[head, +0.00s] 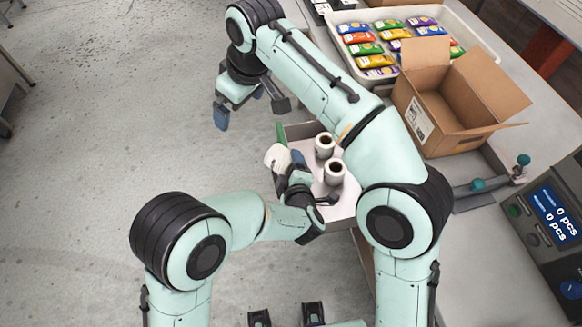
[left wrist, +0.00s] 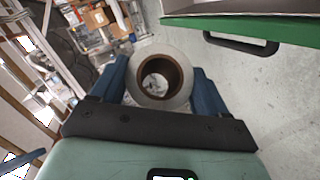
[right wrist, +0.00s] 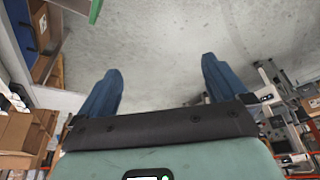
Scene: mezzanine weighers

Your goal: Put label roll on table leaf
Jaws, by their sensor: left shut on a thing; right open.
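My left gripper (head: 285,166) is shut on a white label roll (head: 275,155), held beside the grey drawer's green edge in the head view. In the left wrist view the roll (left wrist: 160,104) sits between the blue fingers, its brown core facing the camera. Two more white rolls (head: 324,146) (head: 335,172) stand upright in the shallow grey drawer (head: 303,130). My right gripper (head: 243,106) is open and empty above the floor, beyond the drawer. I cannot pick out a table leaf with certainty; my arms hide part of the bench.
An open cardboard box (head: 421,117) stands on the bench right of the drawer. Behind it is a white tray (head: 467,32) of coloured packets. A scale display (head: 553,214) stands at the right. The floor left of the drawer is clear.

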